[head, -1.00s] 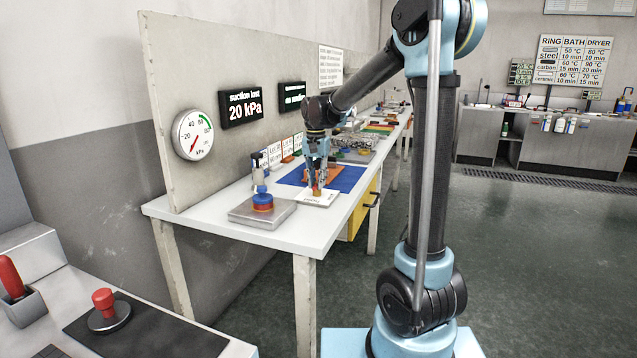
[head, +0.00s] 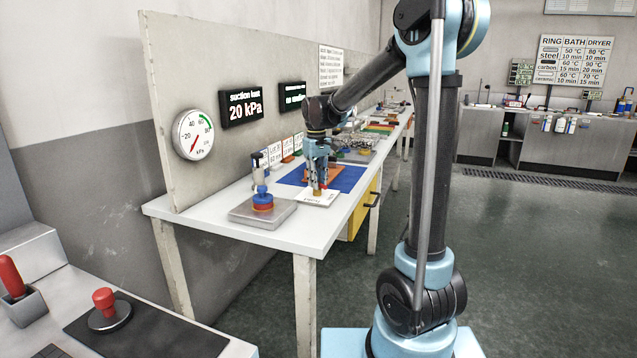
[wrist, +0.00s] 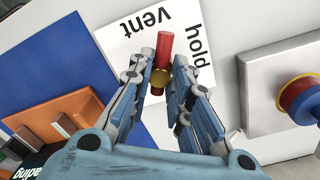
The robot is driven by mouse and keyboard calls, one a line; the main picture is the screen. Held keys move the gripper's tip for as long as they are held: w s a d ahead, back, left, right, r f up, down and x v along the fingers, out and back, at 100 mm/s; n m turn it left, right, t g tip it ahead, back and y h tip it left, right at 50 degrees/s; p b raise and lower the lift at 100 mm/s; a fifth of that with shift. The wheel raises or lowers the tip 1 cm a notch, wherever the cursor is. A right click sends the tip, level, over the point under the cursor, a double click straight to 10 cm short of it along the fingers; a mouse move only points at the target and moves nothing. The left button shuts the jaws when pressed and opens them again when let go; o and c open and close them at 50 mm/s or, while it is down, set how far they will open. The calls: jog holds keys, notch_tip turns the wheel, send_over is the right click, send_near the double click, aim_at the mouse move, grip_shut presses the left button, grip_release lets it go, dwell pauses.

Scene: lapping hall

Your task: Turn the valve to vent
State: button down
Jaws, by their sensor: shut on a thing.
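The valve has a red handle (wrist: 164,48) on a brass hub (wrist: 161,78), over a white plate (wrist: 112,50) printed "vent" and "hold". In the wrist view the red handle points up, between the two words. My gripper (wrist: 170,70) is shut on the valve, its fingers on either side of the hub and handle; the exact contact is partly hidden. In the head view my gripper (head: 318,185) reaches down to the plate (head: 318,202) near the bench's front edge. The gauge (head: 193,134) has a red needle pointing lower left. A display (head: 241,107) reads "suction lost 20 kPa".
A blue mat (head: 347,178) with an orange tray (wrist: 50,118) lies beyond. The bench's front corner is bare.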

jog(key=n, duration=0.4)
jog(key=shift+s+d+n, duration=0.1)
jog(key=shift+s+n, duration=0.1)
jog(key=shift+n, duration=0.2)
dwell(0.4)
jog(key=c, duration=1.4)
grip_release()
jog(key=shift+c, duration=0.2)
jog(key=shift+w, duration=0.1)
jog(key=shift+r, duration=0.3)
notch_tip(320, 180, up, 11)
jog(key=shift+r, duration=0.15)
